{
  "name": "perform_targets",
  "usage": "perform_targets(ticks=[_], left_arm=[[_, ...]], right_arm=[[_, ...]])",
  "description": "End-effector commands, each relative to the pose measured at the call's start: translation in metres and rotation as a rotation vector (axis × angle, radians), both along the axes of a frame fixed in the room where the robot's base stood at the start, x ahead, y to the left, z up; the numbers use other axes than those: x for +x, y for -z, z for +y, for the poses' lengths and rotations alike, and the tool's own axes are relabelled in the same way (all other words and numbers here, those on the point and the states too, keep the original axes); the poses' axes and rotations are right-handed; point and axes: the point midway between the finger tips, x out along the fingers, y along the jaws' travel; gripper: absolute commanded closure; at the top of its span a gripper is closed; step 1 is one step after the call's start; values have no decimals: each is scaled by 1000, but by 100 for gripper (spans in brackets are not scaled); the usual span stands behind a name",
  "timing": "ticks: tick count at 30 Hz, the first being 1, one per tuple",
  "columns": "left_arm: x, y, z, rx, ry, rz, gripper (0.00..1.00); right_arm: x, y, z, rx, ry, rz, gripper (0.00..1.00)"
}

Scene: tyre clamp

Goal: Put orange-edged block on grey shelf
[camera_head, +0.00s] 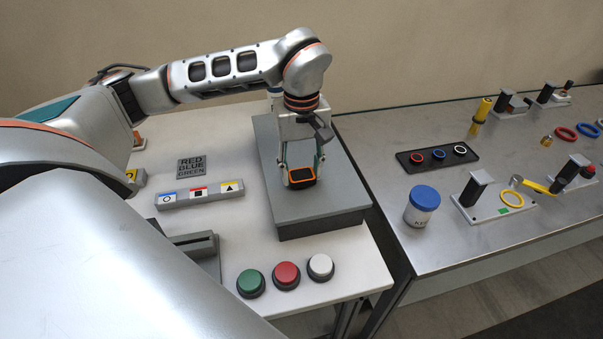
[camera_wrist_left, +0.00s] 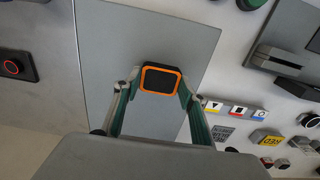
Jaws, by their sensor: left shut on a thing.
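The orange-edged block (camera_head: 301,176) is dark with an orange rim and sits between the fingertips of my left gripper (camera_head: 302,168). The grey shelf (camera_head: 330,205) is a raised slab on the white table, directly below the block. I cannot tell whether the block touches the shelf top or hangs just above it. In the left wrist view the block (camera_wrist_left: 160,79) is between the two green-sided fingers of the gripper (camera_wrist_left: 158,84), with the shelf (camera_wrist_left: 120,40) behind it. My right gripper is out of view.
Green (camera_head: 251,282), red (camera_head: 286,275) and white (camera_head: 321,267) buttons stand in front of the shelf. A strip with coloured symbols (camera_head: 199,194) lies to its left. A metal table (camera_head: 420,255) with a blue-lidded jar (camera_head: 422,205) stands to the right. The shelf's front part is bare.

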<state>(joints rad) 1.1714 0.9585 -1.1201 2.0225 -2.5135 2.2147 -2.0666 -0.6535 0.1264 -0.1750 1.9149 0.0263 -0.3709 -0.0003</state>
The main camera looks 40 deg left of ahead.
Motion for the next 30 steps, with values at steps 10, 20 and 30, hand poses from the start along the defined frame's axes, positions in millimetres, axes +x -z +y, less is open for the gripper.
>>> perform_targets(ticks=[10, 20, 30], left_arm=[[0, 15, 0, -1, 0, -2, 80], [0, 18, 0, 0, 0, 0, 42], [0, 15, 0, -1, 0, -1, 42]], right_arm=[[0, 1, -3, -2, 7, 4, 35], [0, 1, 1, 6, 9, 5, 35], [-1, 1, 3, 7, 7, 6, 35]])
